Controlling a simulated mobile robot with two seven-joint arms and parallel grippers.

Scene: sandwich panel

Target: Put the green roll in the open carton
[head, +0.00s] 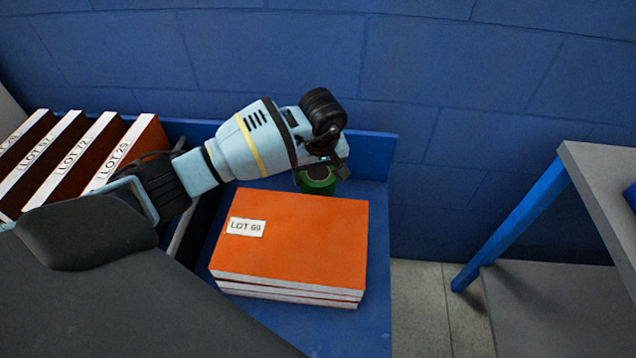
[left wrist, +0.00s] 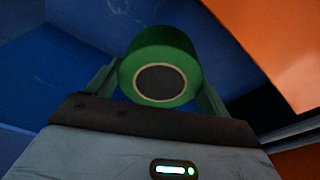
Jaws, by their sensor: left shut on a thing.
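The green roll (head: 317,182) is at the fingers of my left gripper (head: 325,168), just behind the stack of orange panels in the head view. In the left wrist view the green roll (left wrist: 162,50) sits between the two fingers of the left gripper (left wrist: 160,85), its round dark core facing the camera. The left gripper is shut on it. I cannot tell whether the roll touches the blue surface beneath. No open carton can be made out in either view. My right gripper does not show.
A stack of orange panels (head: 300,240) labelled LOT 69 lies on a blue surface (head: 375,220) with a raised back edge. Several upright labelled panels (head: 75,150) stand at the left. A grey-topped table (head: 605,205) with a blue leg stands at the right, past a strip of floor (head: 425,300).

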